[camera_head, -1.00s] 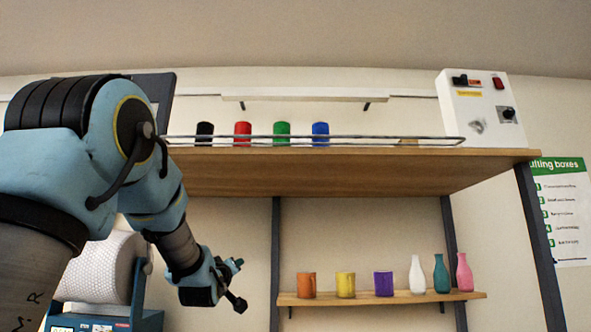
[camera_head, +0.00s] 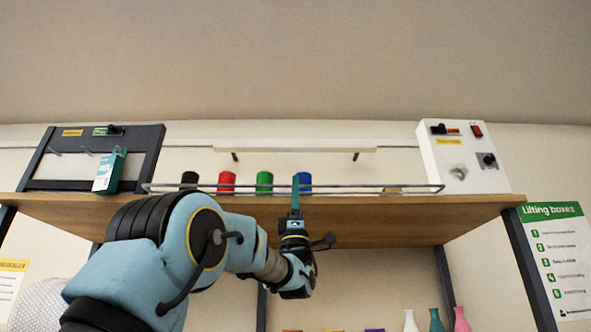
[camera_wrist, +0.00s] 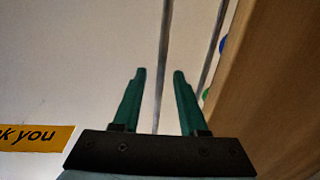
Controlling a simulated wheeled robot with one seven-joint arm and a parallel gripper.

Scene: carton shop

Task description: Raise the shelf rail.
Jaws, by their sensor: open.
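The shelf rail (camera_head: 215,186) is a thin metal rail along the front edge of the high wooden shelf (camera_head: 400,209). My gripper (camera_head: 296,183) is raised in front of it, fingers pointing up, before the blue mug (camera_head: 305,179). In the wrist view the gripper (camera_wrist: 158,73) is open, with two green fingers apart. One bar of the rail (camera_wrist: 166,40) runs between the fingers in the picture and a second bar passes to the right. I cannot tell whether a finger touches the rail.
Black (camera_head: 189,178), red (camera_head: 227,180) and green (camera_head: 264,180) mugs stand behind the rail. A white control box (camera_head: 462,157) stands at the shelf's right end. A dark panel (camera_head: 75,170) with a teal-and-white carton (camera_head: 108,172) is at the left. Vases (camera_head: 462,320) stand below.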

